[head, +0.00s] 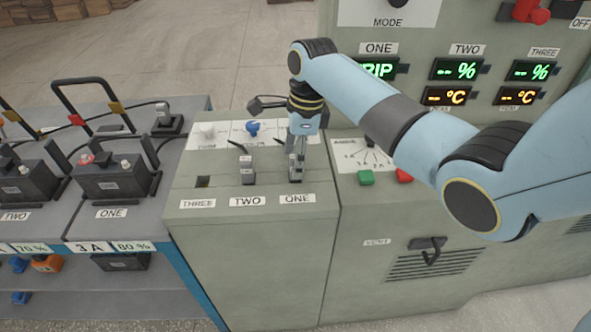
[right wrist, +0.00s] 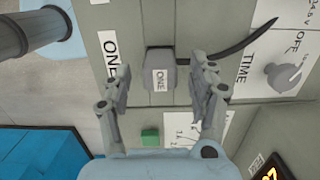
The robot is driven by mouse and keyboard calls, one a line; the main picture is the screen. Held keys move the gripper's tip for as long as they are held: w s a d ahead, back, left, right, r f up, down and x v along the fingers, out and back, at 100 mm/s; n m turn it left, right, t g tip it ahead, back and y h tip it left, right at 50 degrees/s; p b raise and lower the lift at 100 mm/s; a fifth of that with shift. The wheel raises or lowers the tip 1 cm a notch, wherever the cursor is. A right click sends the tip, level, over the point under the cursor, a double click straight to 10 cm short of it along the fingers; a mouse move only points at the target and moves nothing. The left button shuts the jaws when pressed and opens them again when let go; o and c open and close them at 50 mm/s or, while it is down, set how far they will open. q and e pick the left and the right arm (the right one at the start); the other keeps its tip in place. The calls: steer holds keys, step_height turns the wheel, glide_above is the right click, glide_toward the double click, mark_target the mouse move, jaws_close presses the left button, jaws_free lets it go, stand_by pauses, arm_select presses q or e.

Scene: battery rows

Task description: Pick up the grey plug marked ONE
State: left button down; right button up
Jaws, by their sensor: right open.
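The grey plug marked ONE (right wrist: 160,82) stands in the console top beside the ONE label (right wrist: 110,50), with a black cable running off from it. In the head view the plug (head: 295,174) is behind the ONE label (head: 297,198) and partly hidden by my gripper. My right gripper (head: 298,148) points down over the plug. In the right wrist view its open fingers (right wrist: 165,75) stand on either side of the plug, with gaps showing at both sides. My left gripper is in no view.
A similar grey plug (head: 248,170) stands close left at TWO. The THREE socket (head: 203,181) looks empty. Knobs (head: 253,128) sit behind the plugs, and green (head: 366,178) and red (head: 404,175) buttons to the right. Batteries (head: 112,180) stand on the left bench.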

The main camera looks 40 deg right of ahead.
step_height(320, 180, down, 2)
steer(key=shift+w+a+f, duration=0.1)
steer(key=shift+a+f, duration=0.05)
jaws_close()
stand_by(0.3)
